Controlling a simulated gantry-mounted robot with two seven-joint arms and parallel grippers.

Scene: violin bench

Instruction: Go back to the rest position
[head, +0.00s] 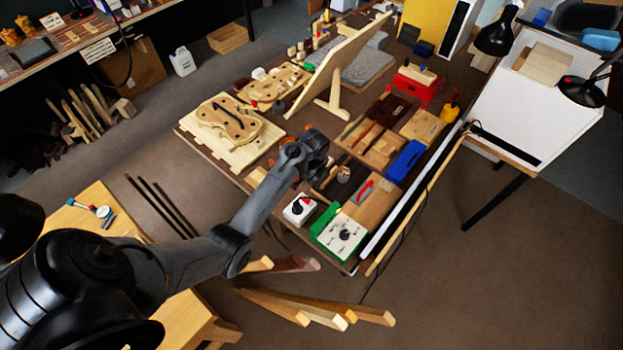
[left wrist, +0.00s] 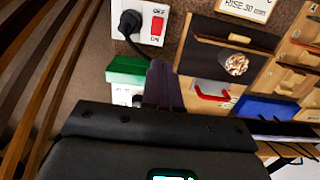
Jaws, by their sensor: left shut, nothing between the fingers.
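My left arm reaches in from the lower left in the head view. My left gripper (head: 316,165) is above the front part of the workbench (head: 215,150). In the left wrist view its dark fingers (left wrist: 162,82) are together with nothing between them, and the green-and-white box (left wrist: 125,72) is partly hidden behind them. My right gripper does not show in either view.
A violin body (head: 228,120) lies on a pale board left of my gripper. A tilted wooden panel (head: 335,65) stands behind it. Wood strips (head: 320,308) are below.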

